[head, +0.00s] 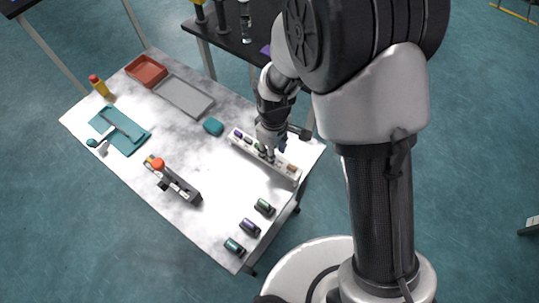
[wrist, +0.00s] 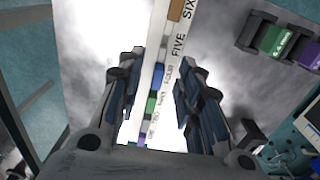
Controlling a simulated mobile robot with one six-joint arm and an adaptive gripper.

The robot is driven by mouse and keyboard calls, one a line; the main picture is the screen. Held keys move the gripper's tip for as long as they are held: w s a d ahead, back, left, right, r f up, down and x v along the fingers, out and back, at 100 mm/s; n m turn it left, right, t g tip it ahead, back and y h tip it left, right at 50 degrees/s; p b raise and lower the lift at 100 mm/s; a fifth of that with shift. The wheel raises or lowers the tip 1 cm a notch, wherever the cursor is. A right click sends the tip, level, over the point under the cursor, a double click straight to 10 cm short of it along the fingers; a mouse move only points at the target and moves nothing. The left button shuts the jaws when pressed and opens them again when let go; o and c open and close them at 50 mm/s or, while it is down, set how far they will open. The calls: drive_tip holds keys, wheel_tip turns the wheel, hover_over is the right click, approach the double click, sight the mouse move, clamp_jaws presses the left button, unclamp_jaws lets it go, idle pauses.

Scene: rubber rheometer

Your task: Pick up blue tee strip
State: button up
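The blue tee strip (wrist: 158,77) sits in a slot of the long white rack (wrist: 150,60), beside the printed word FOUR. In the wrist view it lies between the two fingers of my gripper (wrist: 160,82), which are spread apart with a gap on both sides. In the head view my gripper (head: 270,148) is over the middle of the rack (head: 288,176) and hides the blue strip there. The gripper is open and holds nothing. How high the fingertips are above the strip is hard to tell.
The rack also holds a green strip (wrist: 151,104), a purple strip (wrist: 141,141) and a brown strip (wrist: 175,10). Several dark holders (head: 249,227) stand at the table's near corner. A teal block (head: 213,126), grey tray (head: 184,96) and lever tool (head: 178,184) lie left of the rack.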

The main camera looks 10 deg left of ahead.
drive_tip(key=shift+f, duration=0.95)
clamp_jaws()
drive_tip(key=shift+r, duration=0.1)
wheel_tip(320, 180, up, 20)
drive_tip(key=p, duration=0.5)
